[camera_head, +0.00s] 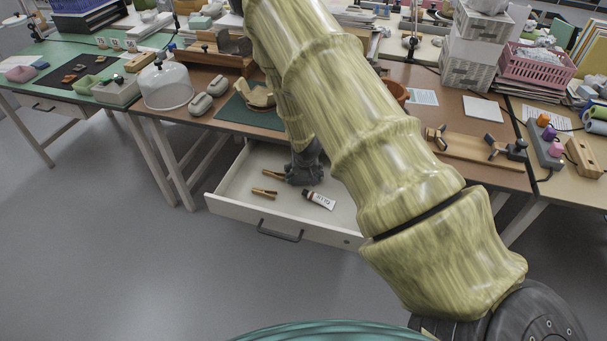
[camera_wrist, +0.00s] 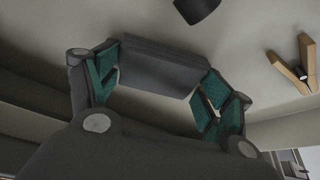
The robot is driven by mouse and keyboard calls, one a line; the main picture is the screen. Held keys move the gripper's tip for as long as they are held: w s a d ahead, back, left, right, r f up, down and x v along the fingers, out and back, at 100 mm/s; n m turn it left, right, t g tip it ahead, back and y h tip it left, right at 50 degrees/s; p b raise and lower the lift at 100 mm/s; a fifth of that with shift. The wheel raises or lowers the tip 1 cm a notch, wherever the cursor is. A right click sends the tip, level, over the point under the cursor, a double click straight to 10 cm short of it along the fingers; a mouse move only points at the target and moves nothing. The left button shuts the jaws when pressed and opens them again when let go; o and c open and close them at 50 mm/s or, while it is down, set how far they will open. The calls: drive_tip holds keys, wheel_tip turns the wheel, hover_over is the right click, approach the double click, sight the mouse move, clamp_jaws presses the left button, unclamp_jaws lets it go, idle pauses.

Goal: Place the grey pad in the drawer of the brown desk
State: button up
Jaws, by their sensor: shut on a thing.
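The brown desk (camera_head: 455,110) has its white drawer (camera_head: 330,236) pulled open. My gripper (camera_head: 304,174) reaches down into the back part of the drawer, and my arm covers its right side. In the wrist view my gripper (camera_wrist: 160,85) is shut on the grey pad (camera_wrist: 155,68), a dark grey block held between the green-lined fingers. The pad is over the pale drawer floor; I cannot tell whether it touches it. In the head view the pad cannot be made out apart from my dark gripper.
Two wooden clothespins (camera_head: 264,193) and a glue tube (camera_head: 319,200) lie in the drawer near my gripper. One clothespin (camera_wrist: 302,68) and a dark cap-like end (camera_wrist: 196,8) show in the wrist view. The glass dome (camera_head: 166,86) stands on the desktop left.

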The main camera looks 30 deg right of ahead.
drive_tip(key=o, duration=1)
drive_tip(key=shift+f, duration=0.1)
drive_tip(key=shift+s+r, duration=0.1)
drive_tip(key=shift+r, duration=0.45)
drive_tip(key=v, duration=1.1)
drive_tip(key=shift+s+a+r+b, duration=0.1)
drive_tip(key=shift+b, duration=0.2)
